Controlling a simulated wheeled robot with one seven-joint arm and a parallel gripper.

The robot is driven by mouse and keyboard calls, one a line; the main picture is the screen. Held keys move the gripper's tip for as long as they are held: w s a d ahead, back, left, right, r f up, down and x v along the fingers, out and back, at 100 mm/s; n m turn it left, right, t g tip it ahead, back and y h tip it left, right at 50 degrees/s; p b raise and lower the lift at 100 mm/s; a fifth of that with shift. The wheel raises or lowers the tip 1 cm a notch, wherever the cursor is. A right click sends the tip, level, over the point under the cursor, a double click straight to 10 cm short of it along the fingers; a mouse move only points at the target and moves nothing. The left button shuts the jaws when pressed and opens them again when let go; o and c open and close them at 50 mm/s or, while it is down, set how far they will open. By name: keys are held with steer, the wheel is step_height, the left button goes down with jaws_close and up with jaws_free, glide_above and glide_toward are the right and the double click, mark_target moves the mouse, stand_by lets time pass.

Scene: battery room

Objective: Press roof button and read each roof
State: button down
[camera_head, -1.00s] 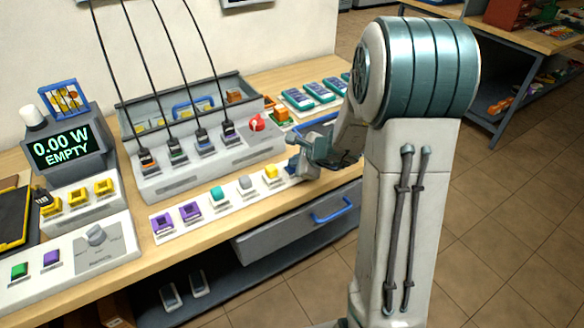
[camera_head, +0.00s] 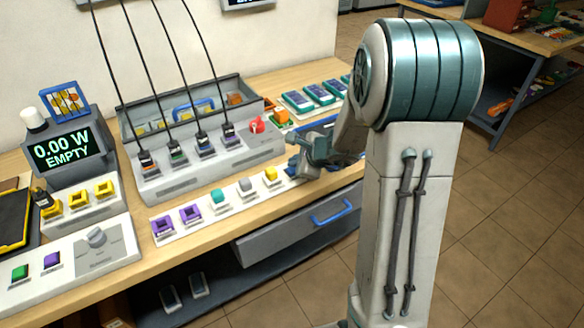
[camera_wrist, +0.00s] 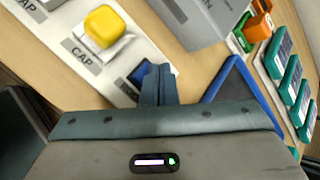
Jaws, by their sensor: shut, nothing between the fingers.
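A white strip of buttons (camera_head: 172,234) runs along the bench front. It carries purple square buttons (camera_head: 190,214), a teal one (camera_head: 219,197), a grey one (camera_head: 245,186) and a yellow one (camera_head: 271,174). In the wrist view the yellow button (camera_wrist: 104,26) sits beside printing that reads CAP. My gripper (camera_wrist: 158,72) is shut and empty, with its fingertips over or beside a dark blue button (camera_wrist: 136,76) that they partly hide. I cannot tell if they touch it. In the head view my gripper (camera_head: 297,165) is at the strip's right end. No button labelled roof is readable.
A display (camera_head: 63,149) reads 0.00 W EMPTY. A grey unit (camera_head: 180,178) with several cabled plugs and a red knob (camera_head: 257,125) stands behind the strip. A blue-rimmed tray (camera_wrist: 232,82) and teal modules (camera_head: 313,94) lie to the right. A drawer (camera_head: 290,231) is below.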

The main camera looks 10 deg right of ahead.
steer(key=shift+r, duration=0.25)
step_height(320, 180, up, 5)
steer(key=p, duration=0.4)
steer(key=shift+f, duration=0.1)
stand_by(0.8)
steer(key=s+a+r+n+g+y, duration=0.1)
steer(key=s+a+r+n+g, duration=0.1)
steer(key=s+a+r+n, duration=0.3)
steer(key=s+a+r+n+g, duration=0.1)
steer(key=s+a+r+n, duration=0.15)
steer(key=s+n, duration=0.5)
steer(key=s+d+r+n+g+h, duration=0.1)
steer(key=s+d+n+h, duration=0.1)
steer(key=s, duration=0.5)
steer(key=s+d+r+n+g+h, duration=0.1)
steer(key=s+d+n+h, duration=0.2)
steer(key=s+n, duration=0.3)
steer(key=shift+s+d+n, duration=0.35)
steer(key=shift+s+d, duration=0.35)
steer(key=shift+d, duration=0.2)
